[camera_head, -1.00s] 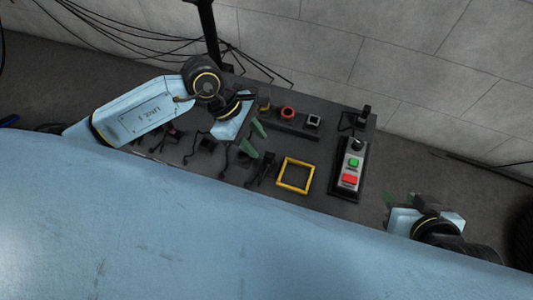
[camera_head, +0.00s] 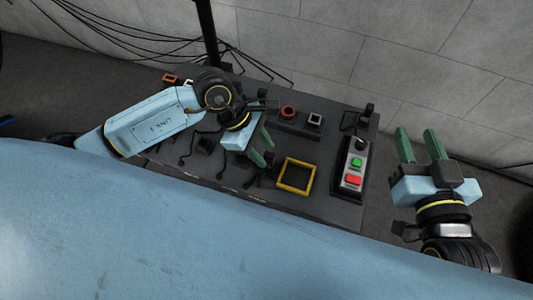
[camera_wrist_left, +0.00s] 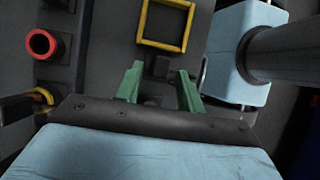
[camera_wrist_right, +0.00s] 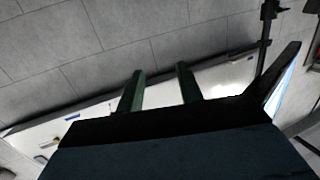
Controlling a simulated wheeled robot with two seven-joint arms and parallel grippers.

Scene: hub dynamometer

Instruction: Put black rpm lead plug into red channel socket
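A red ring-shaped socket (camera_head: 288,111) stands on a dark block at the back of the bench; it also shows in the left wrist view (camera_wrist_left: 41,44). My left gripper (camera_head: 266,147) is open, pointing down over the bench, in front of the red socket. In the left wrist view, a small black block, perhaps a plug (camera_wrist_left: 158,68), shows between its spread fingertips; no grip on it is visible. Several black plugs with leads lie on the bench, and I cannot tell which is the rpm lead. My right gripper (camera_head: 418,147) is open and empty, right of the bench.
A yellow square frame (camera_head: 296,176) lies on the bench, left of a control box (camera_head: 352,167) with green and red buttons. An orange socket (camera_head: 170,78) is at the back left.

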